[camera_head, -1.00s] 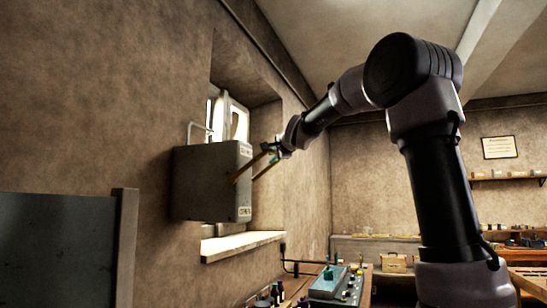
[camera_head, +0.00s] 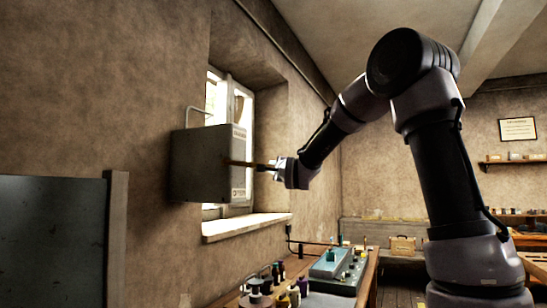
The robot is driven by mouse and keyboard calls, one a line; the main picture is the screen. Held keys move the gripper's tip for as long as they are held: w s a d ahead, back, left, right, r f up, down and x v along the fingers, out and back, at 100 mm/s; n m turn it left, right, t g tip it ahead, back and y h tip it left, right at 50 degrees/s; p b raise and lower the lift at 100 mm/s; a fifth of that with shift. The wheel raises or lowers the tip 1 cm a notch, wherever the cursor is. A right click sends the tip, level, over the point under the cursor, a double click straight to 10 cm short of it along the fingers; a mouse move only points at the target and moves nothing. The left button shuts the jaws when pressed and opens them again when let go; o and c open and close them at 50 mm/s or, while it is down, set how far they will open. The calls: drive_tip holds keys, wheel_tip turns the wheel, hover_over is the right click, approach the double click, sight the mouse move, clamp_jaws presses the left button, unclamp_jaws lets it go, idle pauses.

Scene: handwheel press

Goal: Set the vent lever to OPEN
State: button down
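A grey metal box (camera_head: 200,165) is mounted by the window, with a small label at the top and another at the bottom of its right face; I cannot read either. A thin brown lever (camera_head: 245,163) sticks out from this face between the two labels, nearly level and pointing right. My gripper (camera_head: 274,168) is at the lever's outer end and meets or overlaps it in this view. The fingertips are too small and partly hidden, so I cannot tell whether they grip it.
A window sill (camera_head: 245,226) juts out below the box. A workbench with bottles (camera_head: 277,270) and a teal-topped device (camera_head: 330,265) stands below my arm. A dark panel (camera_head: 52,240) is at the lower left. The air right of the box is clear apart from my arm.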

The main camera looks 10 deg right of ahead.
wheel_tip(320, 180, down, 6)
drive_tip(key=w+a, duration=0.1)
drive_tip(key=shift+a+f, duration=0.2)
drive_tip(key=shift+a, duration=0.15)
drive_tip(key=shift+w+a+f, duration=0.1)
idle(0.7)
idle(2.0)
drive_tip(key=c, duration=0.8)
unclamp_jaws()
drive_tip(key=shift+o, duration=0.2)
drive_tip(key=v, duration=1)
drive_tip(key=shift+s, duration=0.4)
